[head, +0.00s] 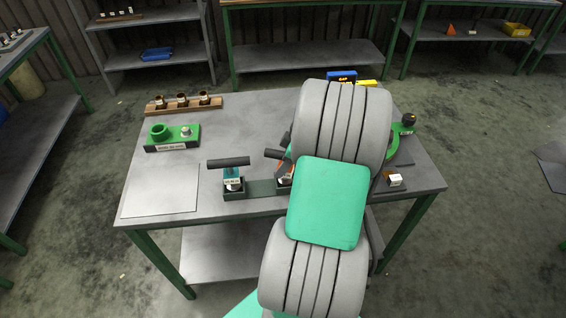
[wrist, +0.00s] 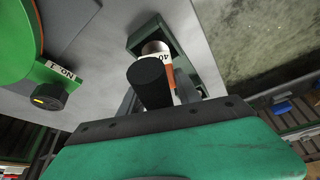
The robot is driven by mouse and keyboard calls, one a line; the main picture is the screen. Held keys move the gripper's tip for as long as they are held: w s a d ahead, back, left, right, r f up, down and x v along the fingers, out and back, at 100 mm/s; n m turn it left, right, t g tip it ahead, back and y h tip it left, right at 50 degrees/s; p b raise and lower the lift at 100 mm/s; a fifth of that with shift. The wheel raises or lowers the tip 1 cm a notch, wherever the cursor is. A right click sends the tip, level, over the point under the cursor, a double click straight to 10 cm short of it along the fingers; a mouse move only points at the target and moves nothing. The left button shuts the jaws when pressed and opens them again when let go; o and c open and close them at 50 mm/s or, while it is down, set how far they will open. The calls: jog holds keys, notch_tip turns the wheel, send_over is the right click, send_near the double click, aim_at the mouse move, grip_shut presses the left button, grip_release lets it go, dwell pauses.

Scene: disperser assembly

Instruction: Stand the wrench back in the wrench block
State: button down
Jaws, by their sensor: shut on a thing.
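The wrench block (head: 262,188) is a dark green bar near the table's front edge; the wrist view shows its green wall (wrist: 133,45). At its left end stands a T-handled wrench (head: 228,162) with a teal shaft. A second wrench with a black handle (head: 273,154) and orange shaft is at its right part; its handle also shows in the wrist view (wrist: 152,82). My gripper (wrist: 163,100) is shut on this second wrench. A white "40" label shows beside the shaft. The wrench's lower end is hidden, so I cannot tell how deep it sits.
A green fixture (head: 172,136) and a wooden rack with brown cups (head: 183,104) stand at the left. A green round device with a black knob (head: 408,119) and a small labelled block (head: 393,180) are at the right.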

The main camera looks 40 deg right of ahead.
jog(key=c, duration=1.3)
grip_release()
jog(key=shift+f, duration=0.2)
jog(key=o, duration=0.4)
jog(key=shift+r, duration=0.1)
jog(key=shift+o, duration=0.2)
